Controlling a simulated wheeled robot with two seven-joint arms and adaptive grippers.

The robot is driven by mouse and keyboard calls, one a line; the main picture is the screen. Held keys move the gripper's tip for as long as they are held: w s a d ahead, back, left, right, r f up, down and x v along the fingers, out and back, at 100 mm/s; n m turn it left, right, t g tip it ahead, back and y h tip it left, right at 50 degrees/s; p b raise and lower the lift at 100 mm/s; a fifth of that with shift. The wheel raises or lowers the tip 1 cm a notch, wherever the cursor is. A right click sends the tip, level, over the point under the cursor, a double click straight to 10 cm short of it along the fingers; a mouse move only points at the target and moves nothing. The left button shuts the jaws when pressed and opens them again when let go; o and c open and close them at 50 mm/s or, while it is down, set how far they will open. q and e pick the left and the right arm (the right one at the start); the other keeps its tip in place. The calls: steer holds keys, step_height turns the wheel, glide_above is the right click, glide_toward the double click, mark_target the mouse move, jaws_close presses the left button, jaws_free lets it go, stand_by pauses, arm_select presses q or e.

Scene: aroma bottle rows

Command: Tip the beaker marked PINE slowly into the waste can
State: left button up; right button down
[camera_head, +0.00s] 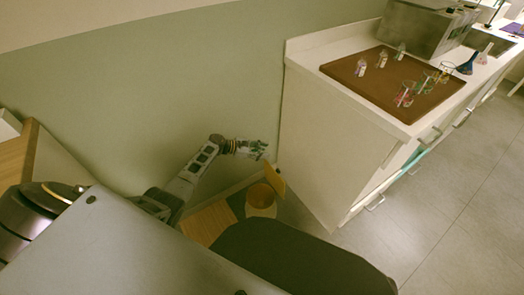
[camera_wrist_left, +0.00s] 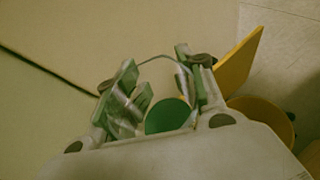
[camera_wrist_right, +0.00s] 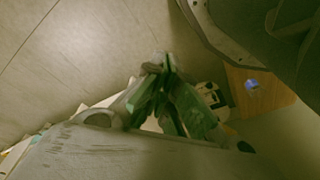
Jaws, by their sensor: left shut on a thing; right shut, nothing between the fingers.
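My left gripper (camera_head: 259,150) is at the end of the left arm, up and slightly left of the orange waste can (camera_head: 260,197). In the left wrist view the left gripper (camera_wrist_left: 158,72) is shut on a clear glass beaker (camera_wrist_left: 164,57); a green disc (camera_wrist_left: 168,115), apparently its contents, shows between the fingers. No PINE marking is readable, and the beaker's tilt is hard to tell. The waste can (camera_wrist_left: 262,115) lies right of the fingers there, its yellow lid (camera_wrist_left: 240,62) raised. My right gripper (camera_wrist_right: 165,68) is shut and empty.
A brown tray (camera_head: 350,80) on the white counter holds small bottles (camera_head: 383,59) and beakers (camera_head: 405,94) with coloured contents. Blue (camera_head: 467,63) and pink flasks stand farther right. The counter's side wall (camera_head: 310,150) rises just right of the can.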

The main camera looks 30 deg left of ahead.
arm_select(q)
steer(key=shift+s+d, duration=0.1)
arm_select(e)
steer(key=shift+w+f, duration=0.25)
steer(key=shift+w, duration=0.1)
arm_select(q)
steer(key=shift+r, duration=0.1)
steer(key=shift+s+d+m+p, duration=0.1)
steer(key=shift+m+p, duration=0.2)
steer(key=shift+m, duration=0.1)
arm_select(e)
steer(key=shift+s+d+f, duration=0.1)
steer(key=shift+s+f, duration=0.15)
steer(key=shift+f, duration=0.25)
arm_select(q)
steer(key=shift+s+d+r+t+y, duration=0.15)
steer(key=shift+t+y, duration=0.15)
arm_select(e)
steer(key=shift+s+f, duration=0.15)
steer(key=shift+f, duration=0.25)
steer(key=shift+d+f, duration=0.1)
